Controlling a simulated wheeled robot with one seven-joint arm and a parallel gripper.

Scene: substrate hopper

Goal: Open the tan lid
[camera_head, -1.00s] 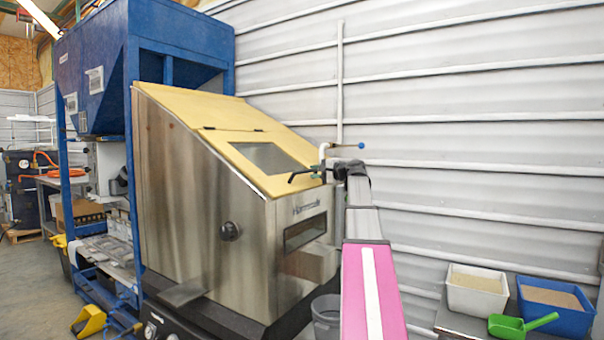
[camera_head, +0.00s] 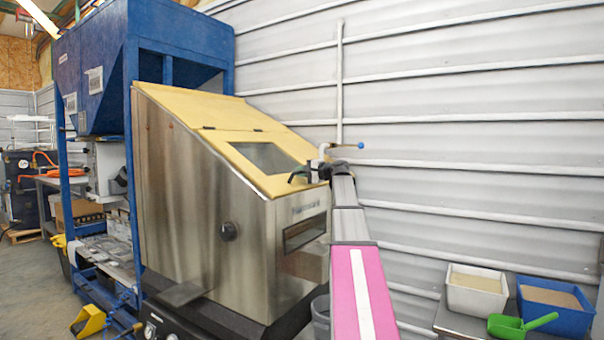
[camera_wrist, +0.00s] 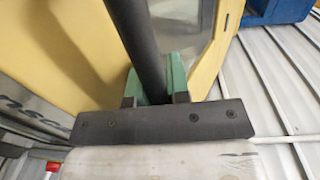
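The tan lid (camera_head: 205,106) lies down on the sloped top of the steel hopper (camera_head: 185,200), with a dark window in its lower part. My gripper (camera_head: 311,173) is at the lid's lower right corner. In the wrist view, the green finger pads of my gripper (camera_wrist: 156,88) sit close on both sides of a dark round bar (camera_wrist: 145,45), with no gap visible. This bar looks like the lid's handle; its attachment is hidden. The lid's tan surface (camera_wrist: 70,45) and part of its window (camera_wrist: 178,25) show beside it.
A ribbed metal wall (camera_head: 450,120) stands close behind and right of the hopper. A blue frame (camera_head: 130,150) stands on its left. A pipe with a blue-tipped lever (camera_head: 361,146) is just above my gripper. Bins (camera_head: 477,292) and a green scoop (camera_head: 522,324) are at lower right.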

